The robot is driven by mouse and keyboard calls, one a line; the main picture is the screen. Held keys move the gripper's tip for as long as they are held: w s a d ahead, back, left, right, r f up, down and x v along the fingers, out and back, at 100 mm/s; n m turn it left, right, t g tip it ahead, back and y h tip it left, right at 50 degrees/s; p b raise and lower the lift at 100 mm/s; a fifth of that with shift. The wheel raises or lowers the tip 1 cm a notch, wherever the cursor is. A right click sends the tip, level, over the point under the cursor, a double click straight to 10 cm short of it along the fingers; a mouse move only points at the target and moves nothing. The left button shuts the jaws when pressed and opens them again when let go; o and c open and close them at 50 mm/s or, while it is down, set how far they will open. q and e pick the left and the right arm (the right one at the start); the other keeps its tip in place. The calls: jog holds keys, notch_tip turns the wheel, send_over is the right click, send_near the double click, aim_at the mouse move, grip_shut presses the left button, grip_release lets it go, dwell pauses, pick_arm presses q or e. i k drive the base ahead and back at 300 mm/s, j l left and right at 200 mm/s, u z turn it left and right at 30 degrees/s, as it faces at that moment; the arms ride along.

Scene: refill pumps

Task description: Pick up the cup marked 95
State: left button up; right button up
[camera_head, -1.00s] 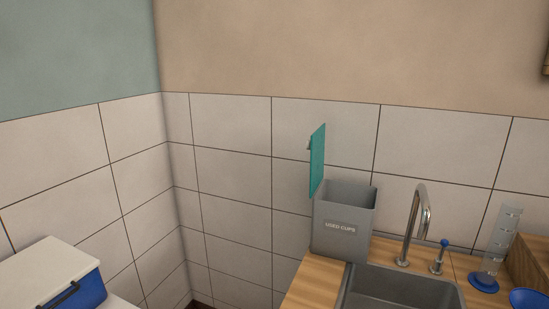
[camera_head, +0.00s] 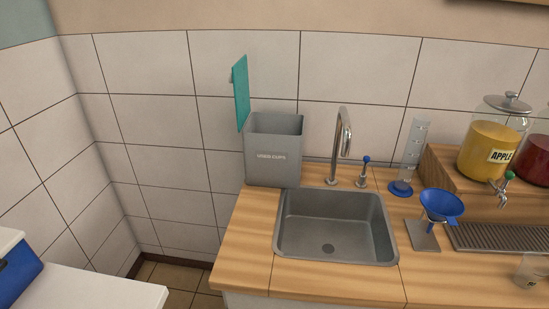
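A clear cup (camera_head: 530,270) stands on the wooden counter at the lower right edge of the head view. It is partly cut off by the frame, and a small dark mark on it is too small to read. I cannot tell whether it is the cup marked 95. Neither of my grippers is in view.
The wooden counter (camera_head: 335,280) holds a grey used-cups bin (camera_head: 272,165), a sink (camera_head: 335,225) with a tap (camera_head: 343,135), a measuring cylinder (camera_head: 411,150), a blue funnel (camera_head: 441,204), a drip tray (camera_head: 490,238) and a yellow dispenser (camera_head: 488,150). A white surface (camera_head: 85,290) is at left.

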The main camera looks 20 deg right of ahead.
aim_at(534, 266)
jog(key=z, duration=2.2)
